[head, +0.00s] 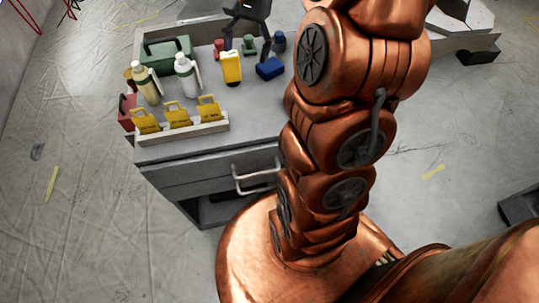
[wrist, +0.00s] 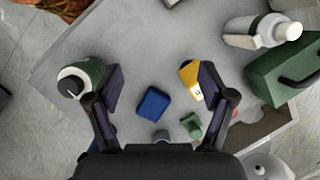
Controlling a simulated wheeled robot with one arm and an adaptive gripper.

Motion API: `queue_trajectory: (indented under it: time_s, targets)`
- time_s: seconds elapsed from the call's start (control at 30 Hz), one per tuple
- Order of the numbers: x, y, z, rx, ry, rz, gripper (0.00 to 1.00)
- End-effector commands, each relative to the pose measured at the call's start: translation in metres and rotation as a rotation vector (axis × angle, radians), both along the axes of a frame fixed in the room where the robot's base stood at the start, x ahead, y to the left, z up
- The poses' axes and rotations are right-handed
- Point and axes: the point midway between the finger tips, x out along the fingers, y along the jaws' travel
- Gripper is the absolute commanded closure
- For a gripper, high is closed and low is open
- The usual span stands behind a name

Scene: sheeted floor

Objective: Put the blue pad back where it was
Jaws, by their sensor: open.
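The blue pad (head: 270,68) lies flat on the grey cabinet top, towards its right side, just right of a yellow item. In the wrist view the blue pad (wrist: 153,102) shows whole, between my two fingers and apart from both. My gripper (head: 247,48) is open, pointing down over the back right of the cabinet top. In the wrist view my gripper (wrist: 160,82) holds nothing. The spot the pad came from is not marked in these views.
The yellow item (head: 231,67) stands close left of the pad; a green block (head: 249,45) is behind. A white bottle (head: 187,76), cream bottle (head: 148,84), green case (head: 166,54) and tray of yellow items (head: 208,124) fill the left. The front right top is clear.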

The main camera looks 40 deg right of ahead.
Motion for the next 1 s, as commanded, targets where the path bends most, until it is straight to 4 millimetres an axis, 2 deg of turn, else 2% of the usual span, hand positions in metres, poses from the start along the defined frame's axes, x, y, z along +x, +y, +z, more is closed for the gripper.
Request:
queue_trajectory:
  time_s: [0.03, 0.2, 0.37, 0.5, 0.8, 1.0]
  targets:
    - [-0.010, 0.015, 0.003, -0.007, -0.009, 0.060, 0.19]
    - [-0.047, 0.057, 0.001, -0.028, -0.020, 0.268, 0.19]
    - [-0.085, 0.086, -0.004, -0.050, -0.034, 0.451, 0.19]
    - [-0.122, 0.106, -0.011, -0.064, -0.038, 0.607, 0.19]
    - [-0.202, 0.124, -0.034, -0.090, -0.041, 0.905, 0.19]
    - [-0.235, 0.126, -0.047, -0.099, -0.039, 1.021, 0.19]
